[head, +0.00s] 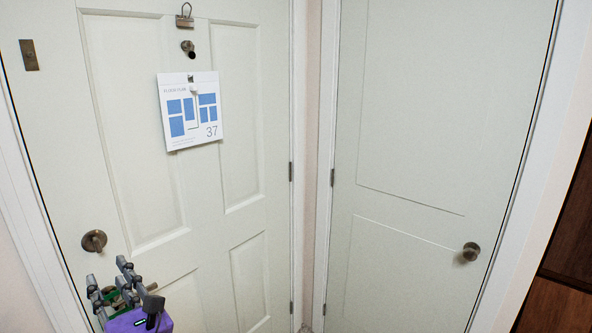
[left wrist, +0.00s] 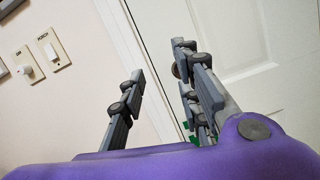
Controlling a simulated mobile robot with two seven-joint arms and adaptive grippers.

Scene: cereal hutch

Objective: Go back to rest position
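My left gripper (head: 110,272) is at the lower left of the head view, in front of the white panelled door (head: 150,215) and just below its round knob (head: 94,241). In the left wrist view its two fingers stand apart with nothing between them, so the gripper (left wrist: 163,75) is open and empty. I cannot tell how far it is from the door. My right gripper is in neither view.
A floor-plan sheet (head: 205,131) hangs on the left door. A second white door (head: 410,150) with a knob (head: 471,251) is to its right. Dark wood (head: 565,300) stands at the right edge. Wall switches (left wrist: 50,50) show in the wrist view.

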